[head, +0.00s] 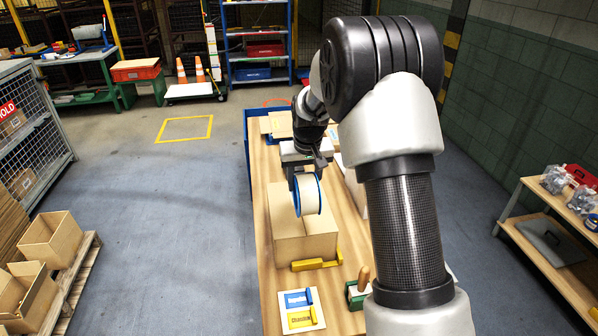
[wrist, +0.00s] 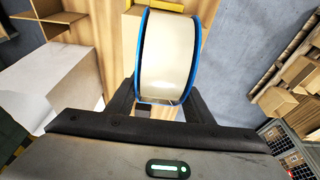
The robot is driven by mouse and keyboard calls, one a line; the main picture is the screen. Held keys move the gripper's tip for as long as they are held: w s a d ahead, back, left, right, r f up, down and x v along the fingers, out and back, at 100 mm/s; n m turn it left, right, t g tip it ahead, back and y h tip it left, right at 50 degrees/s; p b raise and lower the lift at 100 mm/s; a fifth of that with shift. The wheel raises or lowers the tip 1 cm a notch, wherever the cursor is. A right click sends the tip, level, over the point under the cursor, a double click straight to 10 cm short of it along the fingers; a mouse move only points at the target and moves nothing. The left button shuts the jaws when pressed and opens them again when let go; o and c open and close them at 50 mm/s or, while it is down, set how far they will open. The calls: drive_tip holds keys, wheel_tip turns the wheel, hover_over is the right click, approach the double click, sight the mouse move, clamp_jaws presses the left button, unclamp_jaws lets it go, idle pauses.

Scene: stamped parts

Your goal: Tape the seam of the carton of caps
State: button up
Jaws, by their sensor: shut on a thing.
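My gripper (head: 305,166) is shut on a tape roll (head: 308,196), a wide cream roll with blue rims. The roll also fills the upper middle of the wrist view (wrist: 167,58), between the two black fingers. In the head view it hangs upright over the far part of a tan carton (head: 303,247) on the wooden bench. I cannot tell whether the roll touches the carton. The carton's top looks flat and shut; its seam is not clear, and no caps are visible. The roll and my gripper hide part of its far side.
A yellow tool (head: 316,264) lies at the carton's near edge. A card with blue and yellow labels (head: 300,312) and a wooden-handled stamp (head: 361,284) are nearer on the bench. Open cartons (head: 52,238) stand on a pallet at left. The floor left of the bench is clear.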

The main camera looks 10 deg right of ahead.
drive_tip(key=w, duration=0.2)
drive_tip(key=w+f, duration=0.1)
drive_tip(key=w, duration=0.1)
drive_tip(key=shift+w+d, duration=0.15)
drive_tip(key=shift+w, duration=0.1)
drive_tip(key=shift+f+b, duration=0.45)
drive_tip(key=shift+f, duration=0.35)
wheel_tip(320, 180, down, 5)
drive_tip(key=b, duration=0.2)
drive_tip(key=shift+r+b, duration=0.2)
drive_tip(key=shift+b, duration=0.1)
drive_tip(key=s+b, duration=0.2)
drive_tip(key=s, duration=1.3)
drive_tip(key=w, duration=0.5)
drive_tip(key=w+p, duration=0.1)
drive_tip(key=w, duration=0.4)
drive_tip(key=w+p, duration=0.1)
drive_tip(key=w, duration=0.4)
drive_tip(key=shift+r, duration=0.25)
drive_tip(key=shift+f, duration=0.65)
drive_tip(key=shift+s+b, duration=0.1)
drive_tip(key=shift+b, duration=0.2)
